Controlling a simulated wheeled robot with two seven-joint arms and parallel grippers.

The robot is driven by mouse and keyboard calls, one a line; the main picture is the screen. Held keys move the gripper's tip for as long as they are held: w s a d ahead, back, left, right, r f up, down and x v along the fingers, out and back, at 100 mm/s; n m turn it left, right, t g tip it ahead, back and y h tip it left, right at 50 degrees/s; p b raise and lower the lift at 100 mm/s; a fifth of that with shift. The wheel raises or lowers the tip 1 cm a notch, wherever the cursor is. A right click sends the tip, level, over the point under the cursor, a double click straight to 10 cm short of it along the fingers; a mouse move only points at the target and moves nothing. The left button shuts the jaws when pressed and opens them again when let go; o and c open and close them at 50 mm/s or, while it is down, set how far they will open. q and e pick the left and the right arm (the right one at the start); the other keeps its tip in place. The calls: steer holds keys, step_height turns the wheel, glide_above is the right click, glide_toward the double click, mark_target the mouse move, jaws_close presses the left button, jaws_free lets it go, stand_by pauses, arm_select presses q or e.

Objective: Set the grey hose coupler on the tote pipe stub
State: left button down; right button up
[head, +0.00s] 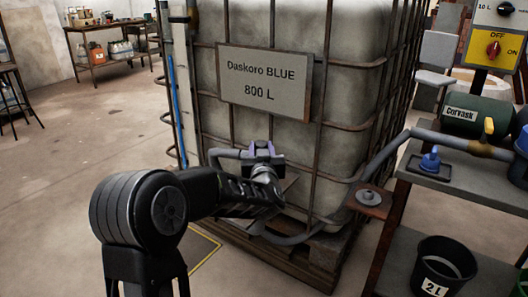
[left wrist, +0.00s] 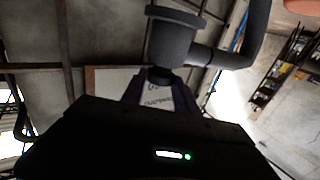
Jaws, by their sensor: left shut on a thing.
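My left gripper (head: 264,152) is shut on the grey hose coupler (head: 265,172) in front of the caged tote (head: 345,75). In the left wrist view the coupler (left wrist: 172,38) is a dark grey cylinder with a wide flange, above the fingers. Its hose (left wrist: 240,50) bends away to the right. In the head view the grey hose (head: 388,155) runs from the bench at right, down past the tote's base and behind my arm. I cannot make out the tote pipe stub, nor whether the coupler touches it; my gripper and arm cover that area.
A rusty plate with a grey disc (head: 368,197) juts from the bench at right. The bench carries a green vessel (head: 478,115) and a blue-knobbed part (head: 430,160); a black bucket (head: 443,267) stands on its lower shelf. Open floor (head: 55,190) lies at left.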

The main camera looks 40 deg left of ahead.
arm_select(q)
steer(key=shift+s+a, duration=0.1)
steer(key=shift+a, duration=0.25)
steer(key=shift+s+a, duration=0.1)
arm_select(e)
steer(key=shift+s+a, duration=0.1)
steer(key=shift+a, duration=0.1)
steer(key=shift+f, duration=0.1)
